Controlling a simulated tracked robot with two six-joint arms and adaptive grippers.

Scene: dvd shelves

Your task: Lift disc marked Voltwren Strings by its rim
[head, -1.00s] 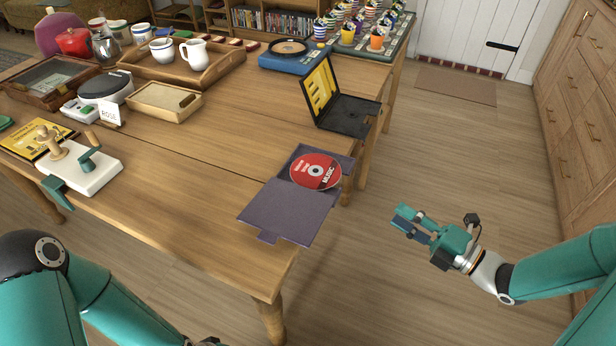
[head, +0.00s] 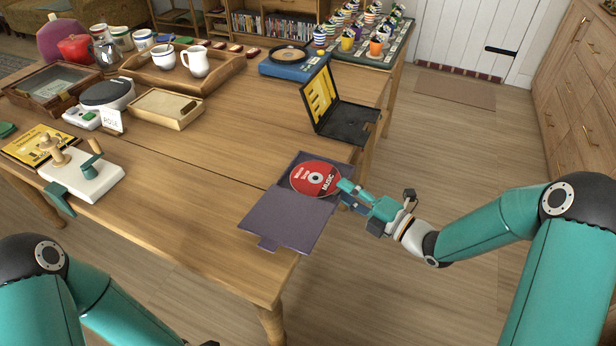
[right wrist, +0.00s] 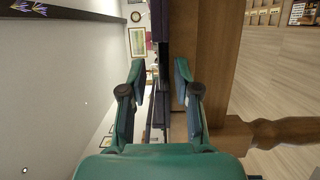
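A red disc (head: 315,178) printed "MUSIC" lies on the upper part of an open purple sleeve (head: 285,213) at the table's right edge. Its smaller title is too small to read. My right gripper (head: 345,191) is at the disc's right rim, just beyond the table edge. In the right wrist view, the fingers of the right gripper (right wrist: 158,85) stand apart, with the dark purple sleeve edge (right wrist: 160,35) seen edge-on in the gap. I cannot tell whether a finger touches the rim. My left gripper is out of view; only its arm shows at lower left.
An open black case (head: 345,120) with a yellow inside stands behind the disc. A white press-like device (head: 85,180) and a wooden tray (head: 165,108) are at left. Floor right of the table is clear.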

